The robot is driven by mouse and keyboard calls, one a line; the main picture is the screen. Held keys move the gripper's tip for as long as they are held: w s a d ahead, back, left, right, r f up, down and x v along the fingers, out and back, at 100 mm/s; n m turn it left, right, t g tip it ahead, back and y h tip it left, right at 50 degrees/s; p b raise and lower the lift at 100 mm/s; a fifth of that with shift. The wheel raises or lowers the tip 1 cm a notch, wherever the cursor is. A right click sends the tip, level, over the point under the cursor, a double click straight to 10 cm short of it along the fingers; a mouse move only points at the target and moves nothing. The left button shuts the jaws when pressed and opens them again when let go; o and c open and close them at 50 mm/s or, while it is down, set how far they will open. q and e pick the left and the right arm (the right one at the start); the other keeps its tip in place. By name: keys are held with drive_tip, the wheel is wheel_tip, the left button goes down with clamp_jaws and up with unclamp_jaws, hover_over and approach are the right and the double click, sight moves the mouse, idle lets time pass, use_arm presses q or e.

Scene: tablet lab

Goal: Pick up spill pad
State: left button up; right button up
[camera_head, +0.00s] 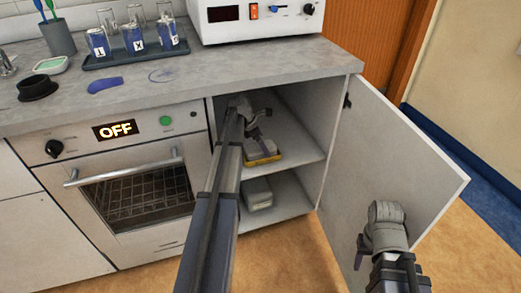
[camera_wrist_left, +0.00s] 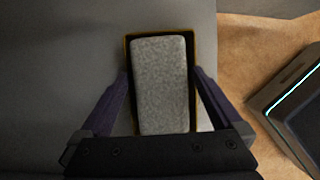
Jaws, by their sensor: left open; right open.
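The spill pad appears to be the grey, rough, block-shaped pad (camera_head: 247,145) in a yellow-edged tray (camera_head: 264,160) on the upper shelf of the open cabinet. In the left wrist view the pad (camera_wrist_left: 160,85) lies lengthwise inside the dark tray with a yellow rim (camera_wrist_left: 160,32). My left gripper (camera_wrist_left: 160,84) is open, with one finger on each side of the pad; I cannot tell whether they touch it. In the head view, my left arm covers part of the cabinet opening. My right gripper (camera_head: 362,251) is open and empty, low in front of the open cabinet door.
The cabinet door (camera_head: 422,150) stands open at right. A pale box (camera_head: 257,194) sits on the lower shelf. An oven (camera_head: 140,188) reading OFF is left of the cabinet. Above, the counter (camera_head: 215,75) holds a rack of jars (camera_head: 135,54), a white instrument (camera_head: 262,20) and blue patches (camera_head: 106,85).

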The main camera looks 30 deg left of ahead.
sight(267, 144)
use_arm(q)
drive_tip(key=c, duration=1.1)
drive_tip(key=shift+c, duration=0.2)
drive_tip(key=shift+r+p, duration=0.2)
drive_tip(key=shift+p, duration=0.1)
wheel_tip(267, 144, up, 2)
drive_tip(key=shift+r+p, duration=0.2)
drive_tip(key=shift+p, duration=0.95)
drive_tip(key=shift+r+p, duration=0.95)
drive_tip(key=shift+p, duration=0.05)
drive_tip(key=shift+s+d+f+b, duration=0.25)
drive_tip(key=shift+s+d, duration=0.1)
drive_tip(key=shift+s, duration=0.15)
drive_tip(key=shift+s+d+f+b, duration=0.15)
drive_tip(key=shift+s+d+b, duration=0.05)
drive_tip(key=shift+s+d, duration=0.2)
drive_tip(key=s+d, duration=0.9)
drive_tip(key=s, duration=0.3)
drive_tip(key=shift+s+d, duration=0.15)
drive_tip(key=shift+d, duration=0.2)
